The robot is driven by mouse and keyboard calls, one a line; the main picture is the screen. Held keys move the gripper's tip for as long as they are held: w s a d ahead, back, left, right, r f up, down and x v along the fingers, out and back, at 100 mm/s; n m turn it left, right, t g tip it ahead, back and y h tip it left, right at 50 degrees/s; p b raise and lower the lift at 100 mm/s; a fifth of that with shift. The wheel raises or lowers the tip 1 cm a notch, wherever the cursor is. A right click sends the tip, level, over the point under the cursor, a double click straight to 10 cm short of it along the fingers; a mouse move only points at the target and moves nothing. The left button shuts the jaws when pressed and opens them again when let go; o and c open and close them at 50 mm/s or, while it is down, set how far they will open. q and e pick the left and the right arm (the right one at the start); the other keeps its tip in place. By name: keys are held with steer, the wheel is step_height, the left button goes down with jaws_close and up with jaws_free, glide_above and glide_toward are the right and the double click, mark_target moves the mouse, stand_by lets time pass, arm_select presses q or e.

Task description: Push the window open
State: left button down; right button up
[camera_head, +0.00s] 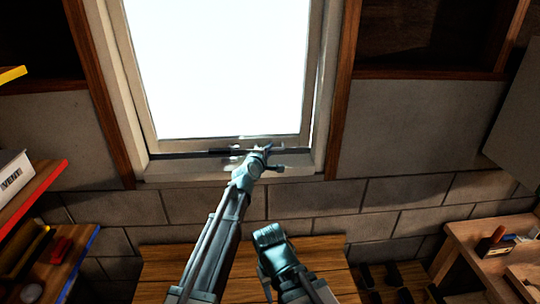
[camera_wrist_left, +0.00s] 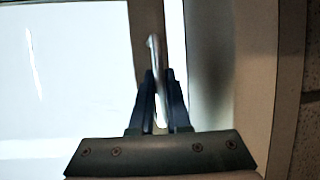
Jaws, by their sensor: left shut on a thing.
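The window (camera_head: 225,65) has a pale frame around a bright white pane. Its lower rail carries a thin metal handle (camera_head: 228,151), which also shows in the left wrist view (camera_wrist_left: 152,50). My left gripper (camera_head: 265,152) is at the lower rail, shut on the handle. In the left wrist view its dark fingers (camera_wrist_left: 160,95) stand on both sides of the handle. A dark gap shows under the sash and a thin bright strip along its right side. My folded right arm shows low in the middle; its gripper cannot be made out.
Brown wooden posts (camera_head: 343,90) flank the window, with a block wall (camera_head: 330,198) below. A wooden bench (camera_head: 160,262) lies under it. Shelves with a white box (camera_head: 14,175) are at left. A workbench (camera_head: 470,233) with tools is at right.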

arm_select(q)
steer(key=w, duration=0.2)
steer(key=shift+w, duration=0.4)
steer(key=shift+s, duration=0.1)
steer(key=c, duration=1.2)
jaws_free()
steer(key=shift+o, duration=0.2)
steer(key=shift+s, duration=0.1)
steer(key=p+v, duration=0.2)
steer(key=v, duration=1.1)
steer(key=shift+s+a, duration=0.15)
steer(key=shift+s, duration=0.2)
steer(key=shift+r, duration=0.1)
